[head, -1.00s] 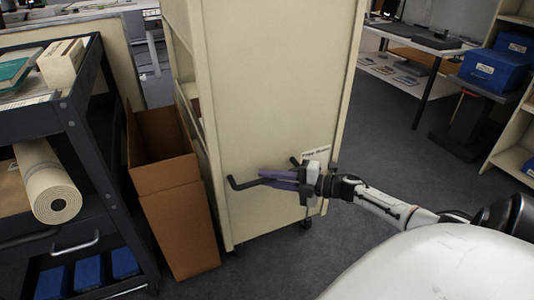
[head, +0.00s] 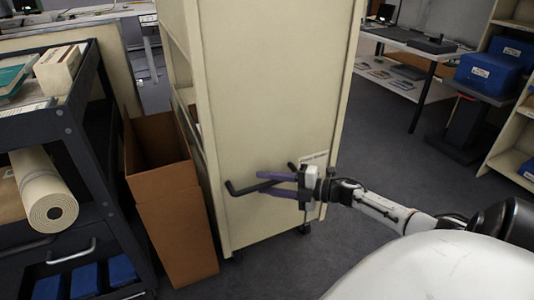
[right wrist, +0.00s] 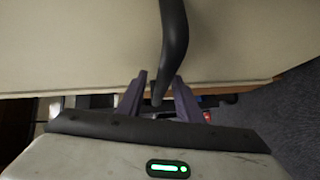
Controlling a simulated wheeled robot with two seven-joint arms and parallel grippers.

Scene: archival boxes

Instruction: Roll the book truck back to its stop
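The book truck (head: 265,90) is a tall cream unit on small casters, with its flat end panel facing me. A dark bar handle (head: 245,187) with bent ends is fixed low on this panel, beside a small white label. My right gripper (head: 268,184) is at the handle, its purple fingers spread apart. In the right wrist view the handle (right wrist: 173,40) comes down between the two fingers, with a gap on each side. My left gripper is not in view.
A tall open cardboard box (head: 175,220) stands close to the truck's left side. A dark cart (head: 85,150) with a rolled sheet (head: 45,190) is farther left. Blue boxes (head: 490,72) and a shelf are at right. Grey floor (head: 390,150) is clear right of the truck.

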